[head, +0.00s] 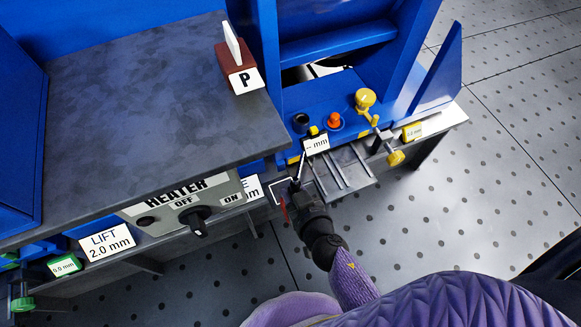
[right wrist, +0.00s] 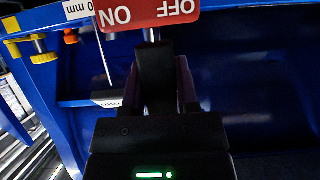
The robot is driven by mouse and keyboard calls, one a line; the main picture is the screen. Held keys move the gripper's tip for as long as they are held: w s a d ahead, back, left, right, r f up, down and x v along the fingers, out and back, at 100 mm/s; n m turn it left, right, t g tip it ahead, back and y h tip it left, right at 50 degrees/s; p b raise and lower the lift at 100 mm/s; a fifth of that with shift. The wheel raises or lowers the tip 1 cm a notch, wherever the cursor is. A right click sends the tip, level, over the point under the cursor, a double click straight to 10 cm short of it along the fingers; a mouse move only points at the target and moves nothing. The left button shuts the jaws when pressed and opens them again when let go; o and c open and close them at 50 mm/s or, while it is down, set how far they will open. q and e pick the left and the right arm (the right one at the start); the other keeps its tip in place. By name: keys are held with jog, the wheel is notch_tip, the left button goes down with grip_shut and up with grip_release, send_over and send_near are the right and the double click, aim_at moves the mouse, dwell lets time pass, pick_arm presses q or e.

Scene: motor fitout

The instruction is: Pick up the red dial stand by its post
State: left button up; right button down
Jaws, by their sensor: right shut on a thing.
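The red dial stand (right wrist: 150,12) shows at the top of the right wrist view as a red plate with upside-down white OFF and ON lettering. A short pale post (right wrist: 152,35) is below it. My right gripper (right wrist: 155,48) is shut on this post, and its fingers hide the lower part. In the head view the stand is mostly hidden, with only a thin red edge (head: 283,209) beside my right gripper (head: 297,184). The gripper is at the front edge of the blue machine. I cannot tell whether the stand's base touches anything. My left gripper is not in view.
A heater panel (head: 155,208) with a black knob is left of the gripper. A slotted grey ledge (head: 350,168), a yellow knob (head: 365,98) and an orange button (head: 334,119) are to the right. A P sign (head: 244,79) stands on the dark worktop (head: 130,110). The floor at right is clear.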

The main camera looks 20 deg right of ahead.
jog(key=shift+s, duration=0.55)
jog(key=shift+s+r, duration=0.15)
jog(key=shift+s, duration=0.05)
jog(key=s+r+p, duration=0.2)
jog(key=s+r, duration=0.1)
jog(key=shift+d+r, duration=0.1)
jog(key=shift+r, duration=0.1)
jog(key=shift+s+r+p, duration=0.15)
jog(key=shift+s+p, duration=0.25)
jog(key=shift+s, duration=0.15)
